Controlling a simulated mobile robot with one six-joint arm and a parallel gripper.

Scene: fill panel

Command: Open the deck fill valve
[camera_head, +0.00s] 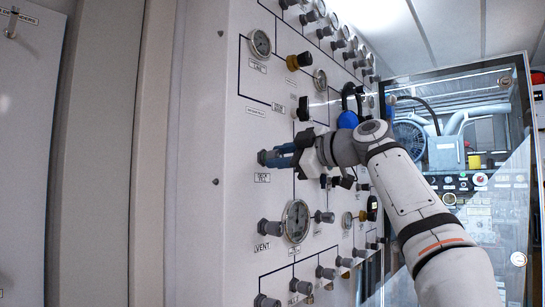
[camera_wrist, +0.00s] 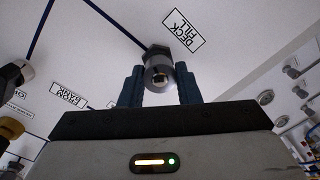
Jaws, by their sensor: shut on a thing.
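The deck fill valve (camera_wrist: 158,60) is a round grey metal fitting with a hexagonal base on the white panel, beside the "DECK FILL" label (camera_wrist: 184,30) in the wrist view. My gripper (camera_wrist: 160,85) has its two dark blue fingers on either side of the valve, shut on it. In the head view my gripper (camera_head: 279,156) reaches the panel from the right, with the valve (camera_head: 263,157) just showing at the fingertips above its label. The fingers hide part of the valve, and I cannot tell how far it is turned.
The white panel (camera_head: 215,120) carries several other valves and gauges close by. A gauge (camera_head: 297,221) and the vent valve (camera_head: 268,227) are below, and a black knob (camera_head: 302,108) is above. A glass-fronted panel (camera_head: 460,150) stands at the right behind my arm.

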